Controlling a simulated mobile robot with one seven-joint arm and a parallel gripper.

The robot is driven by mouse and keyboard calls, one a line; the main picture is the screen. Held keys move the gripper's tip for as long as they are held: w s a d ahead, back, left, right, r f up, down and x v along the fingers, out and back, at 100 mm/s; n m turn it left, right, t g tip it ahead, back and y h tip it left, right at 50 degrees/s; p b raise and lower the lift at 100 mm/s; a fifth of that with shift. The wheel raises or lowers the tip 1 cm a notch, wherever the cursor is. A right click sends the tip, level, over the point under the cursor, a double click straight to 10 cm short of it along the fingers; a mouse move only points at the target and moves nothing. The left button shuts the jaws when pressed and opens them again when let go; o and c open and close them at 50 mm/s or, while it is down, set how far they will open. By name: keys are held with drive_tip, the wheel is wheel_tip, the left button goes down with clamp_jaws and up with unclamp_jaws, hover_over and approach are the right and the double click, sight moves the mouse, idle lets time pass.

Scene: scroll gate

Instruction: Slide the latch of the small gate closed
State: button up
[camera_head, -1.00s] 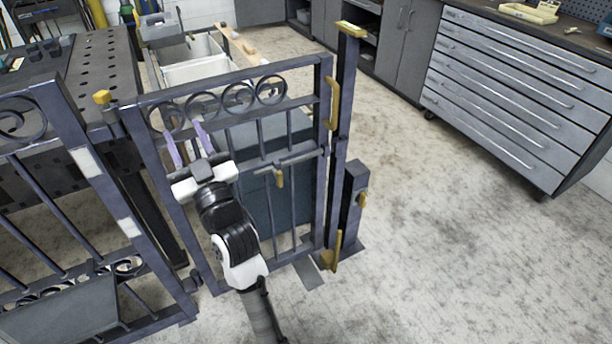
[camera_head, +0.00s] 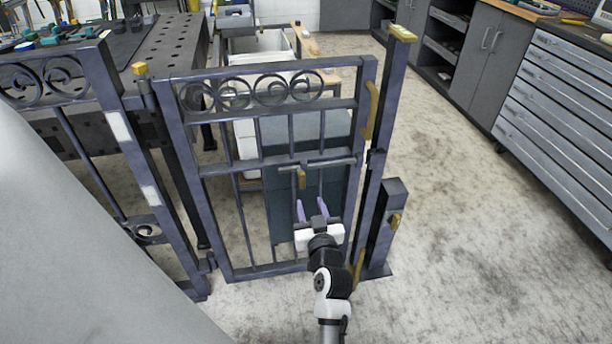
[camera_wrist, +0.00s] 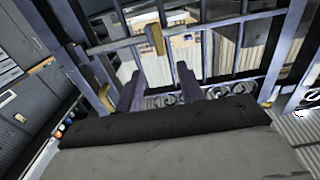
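The small gate (camera_head: 177,150) is a dark metal frame with scrolls along its top. Its latch is a grey horizontal bolt (camera_head: 330,163) across the bars, with a hanging brass handle (camera_head: 302,179). The bolt's right end is near the gate's right upright; I cannot tell whether it reaches into the post (camera_head: 388,120). My gripper (camera_head: 310,203) is open and empty, its purple fingers apart just below the handle in the head view. In the wrist view the brass handle (camera_wrist: 155,39) shows beyond my gripper (camera_wrist: 160,80), roughly between the fingers and apart from them.
A short post with a brass piece (camera_head: 394,208) stands right of the gate. A fixed fence panel (camera_head: 107,105) is at the left, with a perforated workbench (camera_head: 180,45) behind. Grey drawers (camera_head: 560,100) stand at the far right. The floor between is clear.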

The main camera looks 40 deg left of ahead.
sight(303, 179)
drive_tip(key=p+x, duration=0.2)
drive_tip(key=x, duration=0.9)
drive_tip(key=shift+w+a, duration=0.3)
clamp_jaws()
